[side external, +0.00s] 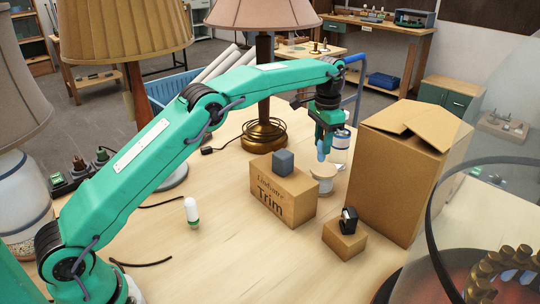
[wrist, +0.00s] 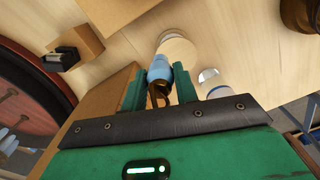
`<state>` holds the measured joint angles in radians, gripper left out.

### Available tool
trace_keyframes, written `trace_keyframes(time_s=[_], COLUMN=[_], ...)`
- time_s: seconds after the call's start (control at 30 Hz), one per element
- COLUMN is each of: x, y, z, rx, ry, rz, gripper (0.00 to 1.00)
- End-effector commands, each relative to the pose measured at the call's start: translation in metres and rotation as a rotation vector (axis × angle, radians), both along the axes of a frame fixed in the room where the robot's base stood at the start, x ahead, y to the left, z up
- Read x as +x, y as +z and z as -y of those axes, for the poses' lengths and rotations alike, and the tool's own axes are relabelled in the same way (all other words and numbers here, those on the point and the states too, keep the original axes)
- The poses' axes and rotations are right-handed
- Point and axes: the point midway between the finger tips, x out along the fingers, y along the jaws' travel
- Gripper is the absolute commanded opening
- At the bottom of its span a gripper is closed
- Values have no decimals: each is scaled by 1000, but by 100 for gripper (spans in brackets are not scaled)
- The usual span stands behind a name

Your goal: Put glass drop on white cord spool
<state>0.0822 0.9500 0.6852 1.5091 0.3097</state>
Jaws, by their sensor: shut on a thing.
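The pale blue glass drop (side external: 323,149) hangs from my gripper (side external: 326,129) in the side view. My gripper is shut on it near its upper end. In the wrist view the glass drop (wrist: 160,68) sticks out past the fingertips of my gripper (wrist: 158,82), with a brown piece between the fingers. The white cord spool (side external: 322,178) stands upright on the table just below the drop. In the wrist view the spool (wrist: 179,48) shows beyond the drop, which overlaps its near edge. I cannot tell whether drop and spool touch.
A tall cardboard box (side external: 402,185) stands close to the right. The Trim box (side external: 283,197), topped by a grey-blue block (side external: 283,162), is left of the spool. A clear jar (side external: 341,146) stands behind it. A small box (side external: 344,241) is in front. A lamp (side external: 264,134) stands behind left.

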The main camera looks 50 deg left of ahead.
Motion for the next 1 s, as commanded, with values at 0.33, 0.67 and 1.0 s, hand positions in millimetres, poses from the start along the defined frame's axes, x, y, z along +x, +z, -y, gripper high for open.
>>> trace_keyframes(time_s=[0.33,0.67,1.0], x=[8,8,8], y=[-9,-29,-49], z=[-12,-12,-12], rx=[0,0,0], ry=[-1,-1,-1], rz=[0,-2,0], gripper=[7,7,7])
